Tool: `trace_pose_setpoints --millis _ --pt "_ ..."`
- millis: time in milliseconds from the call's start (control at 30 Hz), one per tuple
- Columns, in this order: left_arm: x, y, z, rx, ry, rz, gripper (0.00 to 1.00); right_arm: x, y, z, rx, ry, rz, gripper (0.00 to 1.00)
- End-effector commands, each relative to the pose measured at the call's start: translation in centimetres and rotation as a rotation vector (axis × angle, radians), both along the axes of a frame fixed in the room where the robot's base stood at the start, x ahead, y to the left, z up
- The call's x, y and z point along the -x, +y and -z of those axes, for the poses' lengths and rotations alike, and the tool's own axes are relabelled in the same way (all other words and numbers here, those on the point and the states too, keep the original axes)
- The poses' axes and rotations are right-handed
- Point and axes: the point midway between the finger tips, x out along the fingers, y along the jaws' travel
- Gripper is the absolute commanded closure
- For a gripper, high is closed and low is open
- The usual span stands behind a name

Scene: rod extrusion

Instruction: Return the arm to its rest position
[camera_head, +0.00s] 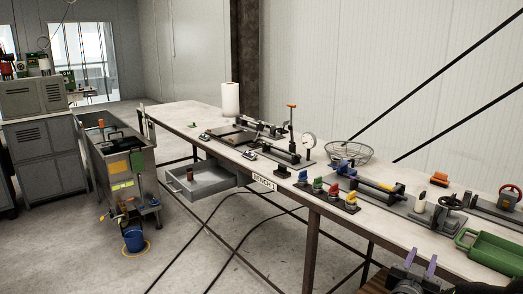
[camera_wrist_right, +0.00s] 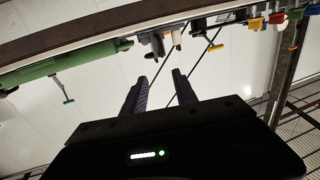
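My right gripper (camera_head: 422,266) shows at the bottom right of the head view, in front of the bench's near edge, with its two purple fingers pointing up. In the right wrist view the fingers (camera_wrist_right: 158,88) stand apart with nothing between them, so it is open and empty. The workbench (camera_head: 335,222) runs from the back left to the front right of the head view. My left gripper is in neither view.
A green tray (camera_head: 492,250) lies on the bench just right of my right gripper. Coloured valves (camera_head: 318,186), a wire basket (camera_head: 349,154) and rod tooling (camera_head: 376,184) stand along the bench. An open drawer (camera_head: 203,181) juts out.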

Motion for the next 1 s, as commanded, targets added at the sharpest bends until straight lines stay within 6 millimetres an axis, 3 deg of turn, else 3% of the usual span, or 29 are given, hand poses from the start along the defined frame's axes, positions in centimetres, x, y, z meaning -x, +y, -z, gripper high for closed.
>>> trace_pose_setpoints --millis 167,367,567,667,767,867,1000 --pt "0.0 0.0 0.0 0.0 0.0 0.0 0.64 -1.0 1.5 2.0 -0.101 0.015 -0.069 0.66" --pt "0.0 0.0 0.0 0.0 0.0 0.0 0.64 -2.0 4.6 4.8 -0.188 0.069 -0.17 0.66" --pt "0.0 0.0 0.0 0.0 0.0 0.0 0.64 -2.5 9.4 9.6 -0.289 0.179 -0.294 0.66" --pt "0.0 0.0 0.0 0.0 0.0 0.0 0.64 -2.1 12.5 13.2 -0.352 0.264 -0.364 0.66" --pt "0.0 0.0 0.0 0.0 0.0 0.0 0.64 -0.7 16.4 17.9 -0.429 0.385 -0.444 0.66" --pt "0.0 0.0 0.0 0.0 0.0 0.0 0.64 2.2 21.1 23.5 -0.525 0.544 -0.529 0.66" --pt "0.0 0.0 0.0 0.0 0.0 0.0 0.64 8.8 27.4 30.9 -0.666 0.797 -0.632 0.66"
